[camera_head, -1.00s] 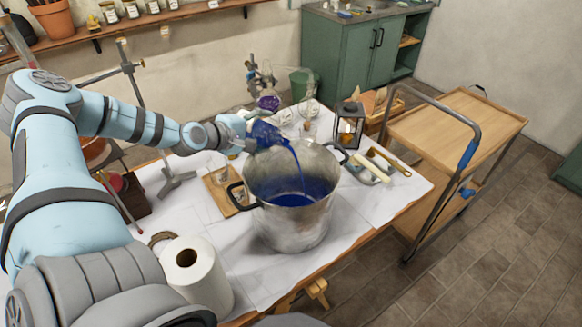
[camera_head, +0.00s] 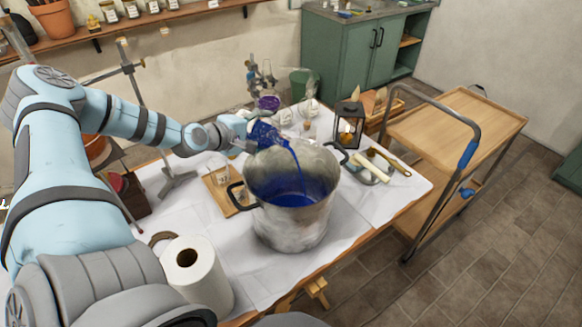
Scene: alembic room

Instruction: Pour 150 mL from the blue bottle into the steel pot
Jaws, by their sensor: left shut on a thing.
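The steel pot (camera_head: 292,228) stands on the white-covered table, with blue liquid (camera_head: 298,190) in its bottom. The blue bottle (camera_head: 266,134) is tilted above the pot's far left rim. A stream of blue liquid runs from its mouth down into the pot. My left gripper (camera_head: 245,132) is shut on the bottle and holds it from the left. The fingers are partly hidden by the bottle and small in view. My right gripper is out of view.
A paper roll (camera_head: 197,275) stands at the table's front left. A wooden board (camera_head: 218,198) lies left of the pot. A metal stand (camera_head: 172,180) is behind it. A lantern (camera_head: 348,125) stands behind right. A wooden cart (camera_head: 455,125) is right of the table.

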